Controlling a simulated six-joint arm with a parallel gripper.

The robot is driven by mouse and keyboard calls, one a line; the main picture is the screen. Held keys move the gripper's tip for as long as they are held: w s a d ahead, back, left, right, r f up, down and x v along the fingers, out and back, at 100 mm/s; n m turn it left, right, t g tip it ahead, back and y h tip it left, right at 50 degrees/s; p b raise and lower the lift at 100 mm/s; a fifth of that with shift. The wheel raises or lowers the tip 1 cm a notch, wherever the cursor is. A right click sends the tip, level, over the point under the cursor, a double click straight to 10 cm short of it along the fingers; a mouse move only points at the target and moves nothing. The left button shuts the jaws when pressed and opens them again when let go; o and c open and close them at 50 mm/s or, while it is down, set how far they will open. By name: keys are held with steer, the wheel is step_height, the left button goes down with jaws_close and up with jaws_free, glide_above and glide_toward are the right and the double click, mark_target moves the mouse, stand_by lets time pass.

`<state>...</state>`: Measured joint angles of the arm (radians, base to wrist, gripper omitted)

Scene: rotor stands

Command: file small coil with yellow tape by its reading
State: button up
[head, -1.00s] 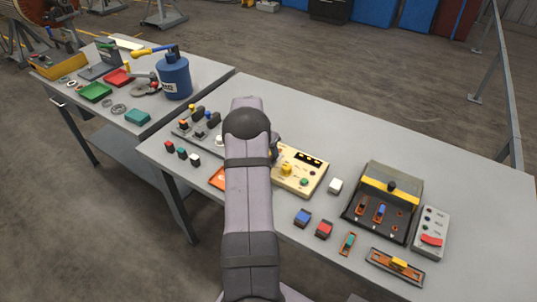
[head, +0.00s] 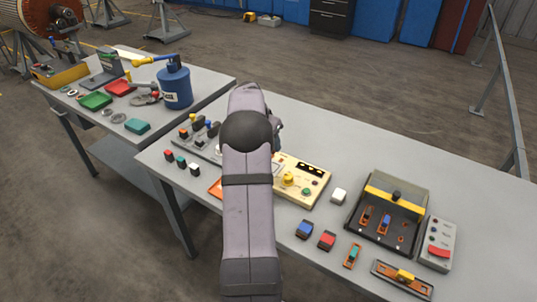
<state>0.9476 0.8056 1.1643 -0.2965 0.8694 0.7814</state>
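A long orange piece with a yellow block (head: 404,275) lies at the front right of the near bench; I cannot tell whether it is the yellow-taped coil. A cream meter box (head: 283,197) with a dark display, yellow knob and green button stands just right of my arm. Its display is too small to read. My arm reaches over the bench, and a dark part of my wrist shows beside its far end. My gripper's fingers are hidden behind the arm, so what they hold cannot be seen.
A black fixture (head: 350,222) with orange and blue pieces and a grey button box (head: 437,262) stand at right.

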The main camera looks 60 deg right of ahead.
steer(key=shift+r, duration=0.85)
steer(key=shift+r+p, duration=1.15)
steer(key=shift+r, duration=0.4)
steer(key=shift+w, duration=0.1)
steer(key=shift+w+a+f, duration=0.15)
steer(key=shift+w, duration=0.1)
steer(key=w+a+n+t+b, duration=0.1)
steer(key=w+a+n+b, duration=0.25)
steer(key=w+a, duration=0.6)
steer(key=s+a+f+m+g+b, duration=0.1)
steer(key=s+a+f+m, duration=0.1)
steer(key=a+f, duration=0.3)
steer(key=shift+a+f+m, duration=0.2)
steer(key=shift+a+m, duration=0.35)
steer(key=shift+m, duration=0.2)
